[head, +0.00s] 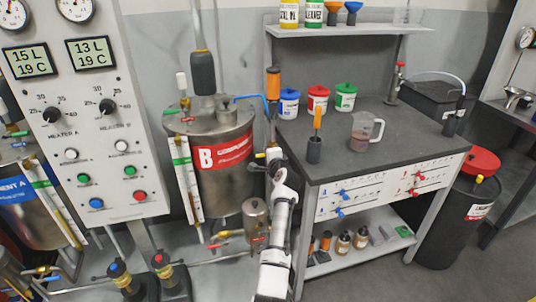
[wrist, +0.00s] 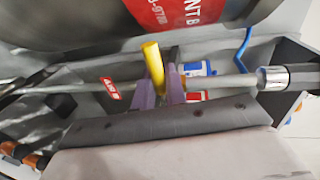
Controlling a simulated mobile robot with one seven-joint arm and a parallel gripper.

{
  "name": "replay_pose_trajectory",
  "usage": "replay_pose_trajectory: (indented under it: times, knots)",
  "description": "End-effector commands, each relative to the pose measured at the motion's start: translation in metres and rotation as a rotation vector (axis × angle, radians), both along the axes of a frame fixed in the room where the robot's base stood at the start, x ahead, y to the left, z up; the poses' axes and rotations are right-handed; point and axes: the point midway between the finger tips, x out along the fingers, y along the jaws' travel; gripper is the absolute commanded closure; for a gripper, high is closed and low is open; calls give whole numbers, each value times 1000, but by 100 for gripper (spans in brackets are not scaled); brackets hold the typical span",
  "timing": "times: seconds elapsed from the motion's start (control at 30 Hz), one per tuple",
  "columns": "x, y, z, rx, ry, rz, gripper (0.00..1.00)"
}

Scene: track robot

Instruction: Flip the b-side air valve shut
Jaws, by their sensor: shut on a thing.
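The b-side air valve's yellow lever (wrist: 153,62) is between the two purple fingers of my gripper (wrist: 160,88) in the wrist view. The fingers are shut on it. The lever stands across a thin grey pipe (wrist: 72,88) that carries a small red tag (wrist: 110,89). In the head view my gripper (head: 273,160) is at the right side of the steel B tank (head: 236,184), and a bit of yellow lever (head: 260,155) shows beside it. The valve body is mostly hidden behind the fingers and my wrist.
A dark-topped workbench (head: 345,165) stands close on the right, with a clear measuring jug (head: 363,130) and colored-lid tubs on it. A blue hose (head: 250,97) runs from the tank top. The control panel (head: 110,140) is on the left.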

Motion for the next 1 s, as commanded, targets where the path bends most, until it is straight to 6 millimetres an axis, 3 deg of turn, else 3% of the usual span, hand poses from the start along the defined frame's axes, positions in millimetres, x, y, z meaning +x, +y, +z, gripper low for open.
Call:
replay_pose_trajectory:
  times: [0.6,0.63,0.73,1.0]
  knots:
    - [0,0,2,41,12,0,100]
    - [0,0,2,41,12,0,83]
    - [0,0,2,40,12,0,70]
    - [0,0,1,38,11,-1,69]
